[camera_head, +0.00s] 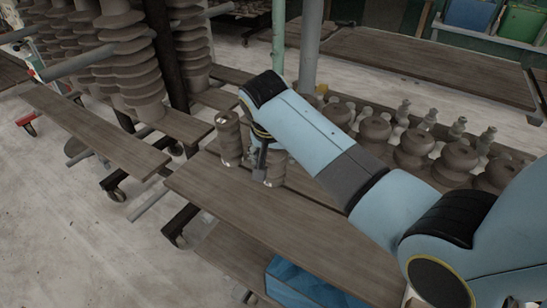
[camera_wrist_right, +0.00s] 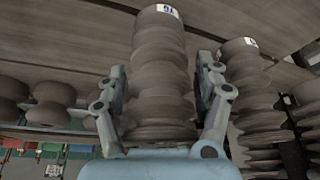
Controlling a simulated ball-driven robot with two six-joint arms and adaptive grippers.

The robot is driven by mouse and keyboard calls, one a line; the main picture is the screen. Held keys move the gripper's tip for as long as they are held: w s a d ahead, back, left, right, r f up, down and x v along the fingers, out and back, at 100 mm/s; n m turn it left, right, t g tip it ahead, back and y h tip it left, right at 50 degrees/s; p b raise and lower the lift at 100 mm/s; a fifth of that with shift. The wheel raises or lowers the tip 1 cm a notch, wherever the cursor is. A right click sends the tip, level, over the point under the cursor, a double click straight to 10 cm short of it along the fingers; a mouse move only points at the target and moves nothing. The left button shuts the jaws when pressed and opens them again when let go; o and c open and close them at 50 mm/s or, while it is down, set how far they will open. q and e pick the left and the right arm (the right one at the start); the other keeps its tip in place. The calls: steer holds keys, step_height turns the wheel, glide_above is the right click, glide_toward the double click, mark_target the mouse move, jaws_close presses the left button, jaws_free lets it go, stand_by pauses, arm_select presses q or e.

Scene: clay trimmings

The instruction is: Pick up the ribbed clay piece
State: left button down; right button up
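A ribbed grey-brown clay piece (camera_wrist_right: 160,75) with a numbered white label at one end lies between the fingers of my right gripper (camera_wrist_right: 162,75) in the wrist view. The fingers stand on both sides of it with narrow gaps, so they look open around it. In the head view my right gripper (camera_head: 260,168) points down at this clay piece (camera_head: 274,172) on the wooden board, and my arm hides part of it. A second ribbed piece (camera_head: 230,138) stands close to its left; it also shows in the wrist view (camera_wrist_right: 248,85). My left gripper is not in view.
The wooden board (camera_head: 270,225) is bare in front of the pieces. Several rounded clay pieces (camera_head: 375,130) stand to the right behind my arm. Tall stacked ribbed columns (camera_head: 130,50) stand at the back left. A blue container (camera_head: 300,285) sits below the board's front edge.

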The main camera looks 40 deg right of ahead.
jaws_close()
stand_by(0.3)
